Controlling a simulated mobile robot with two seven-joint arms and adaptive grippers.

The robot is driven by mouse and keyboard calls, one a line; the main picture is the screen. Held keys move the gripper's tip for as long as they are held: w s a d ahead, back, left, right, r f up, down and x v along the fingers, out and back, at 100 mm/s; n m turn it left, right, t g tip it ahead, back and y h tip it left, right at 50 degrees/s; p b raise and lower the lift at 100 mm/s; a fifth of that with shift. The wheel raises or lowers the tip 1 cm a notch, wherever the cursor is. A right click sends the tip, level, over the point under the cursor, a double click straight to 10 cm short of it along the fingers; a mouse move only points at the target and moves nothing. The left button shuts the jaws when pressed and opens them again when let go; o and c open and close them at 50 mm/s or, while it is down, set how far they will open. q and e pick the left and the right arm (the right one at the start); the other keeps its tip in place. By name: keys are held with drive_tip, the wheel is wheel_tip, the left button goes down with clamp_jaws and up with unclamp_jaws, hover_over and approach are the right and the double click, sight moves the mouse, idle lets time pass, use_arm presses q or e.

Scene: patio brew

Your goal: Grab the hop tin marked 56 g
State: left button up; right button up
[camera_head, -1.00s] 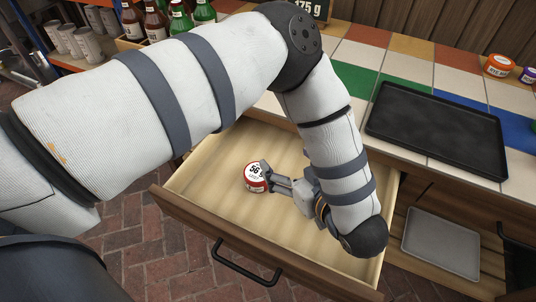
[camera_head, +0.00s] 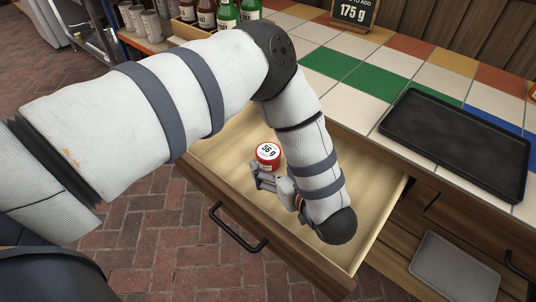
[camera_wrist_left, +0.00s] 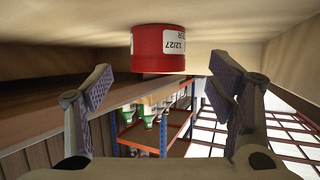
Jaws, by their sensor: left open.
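The hop tin (camera_head: 268,155) is a small round red tin with a white top label reading 56 g. It stands in the open wooden drawer (camera_head: 370,205). My left gripper (camera_head: 259,178) is low in the drawer, just on the drawer-front side of the tin, with its fingers apart. In the left wrist view, the red tin (camera_wrist_left: 160,50) shows ahead of the spread fingers (camera_wrist_left: 162,88), roughly centred between them, and nothing is held. Its side label reads 12/27 there, upside down. My right gripper is not in view.
The drawer front has a dark handle (camera_head: 237,228). A black tray (camera_head: 455,140) lies on the tiled counter, and a grey tray (camera_head: 455,267) sits lower right. A sign (camera_head: 354,14) reads 175 g. Bottles (camera_head: 227,14) and cans (camera_head: 152,25) stand at the back left.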

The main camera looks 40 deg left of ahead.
sight(270, 153)
use_arm(q)
drive_tip(key=x, duration=0.5)
drive_tip(key=shift+w+a+r, duration=0.25)
drive_tip(key=shift+w+r, duration=0.05)
drive_tip(key=c, duration=1.3)
drive_tip(key=shift+r, duration=0.15)
